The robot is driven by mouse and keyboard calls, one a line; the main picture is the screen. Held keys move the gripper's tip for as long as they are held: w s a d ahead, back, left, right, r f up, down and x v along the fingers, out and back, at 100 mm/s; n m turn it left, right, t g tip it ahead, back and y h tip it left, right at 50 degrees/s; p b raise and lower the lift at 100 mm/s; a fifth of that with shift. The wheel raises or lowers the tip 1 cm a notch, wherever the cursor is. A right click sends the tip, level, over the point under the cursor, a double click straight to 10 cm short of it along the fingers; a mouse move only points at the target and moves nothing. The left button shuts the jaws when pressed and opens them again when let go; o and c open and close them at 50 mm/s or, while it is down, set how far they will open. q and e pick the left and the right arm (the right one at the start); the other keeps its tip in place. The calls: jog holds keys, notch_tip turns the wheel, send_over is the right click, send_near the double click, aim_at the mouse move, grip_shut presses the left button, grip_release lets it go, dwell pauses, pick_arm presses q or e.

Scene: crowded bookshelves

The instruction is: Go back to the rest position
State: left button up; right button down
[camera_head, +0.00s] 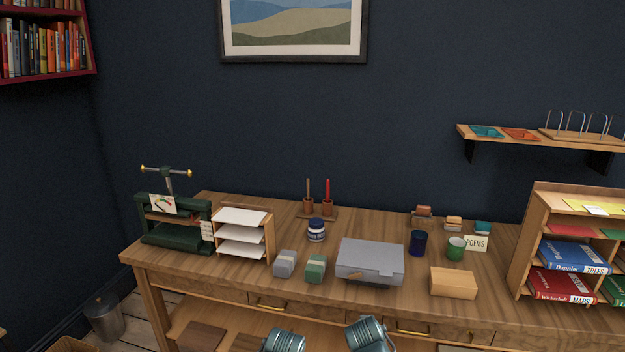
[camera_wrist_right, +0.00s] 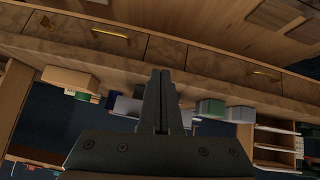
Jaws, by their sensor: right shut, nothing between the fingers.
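My right gripper (camera_wrist_right: 160,75) shows in the right wrist view, its two dark fingers shut together with nothing between them. It is in front of the wooden desk, which appears upside down there, with the drawer fronts (camera_wrist_right: 215,62) beyond the fingers. It touches nothing that I can see. In the head view two teal rounded parts of my arms (camera_head: 283,341) show at the bottom edge, in front of the desk (camera_head: 215,275). Neither gripper's fingers show in the head view. My left gripper is out of view.
The desk holds a green press (camera_head: 175,236), a paper tray (camera_head: 270,240), a grey case (camera_head: 370,260), a wooden box (camera_head: 453,283), mugs and small blocks. A bookcase (camera_head: 538,205) stands at the right. A metal bin (camera_head: 103,318) is on the floor at left.

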jog(key=s+a+f+n+g+p, duration=0.1)
jog(key=s+a+g, duration=0.3)
jog(key=s, duration=0.4)
jog(key=s+a+f+n+g+y, duration=0.1)
jog(key=s+a+n+g, duration=0.3)
jog(key=s, duration=0.5)
jog(key=shift+a+f+g+y+p, duration=0.35)
jog(key=shift+a+f, duration=0.5)
jog(key=shift+a, duration=0.35)
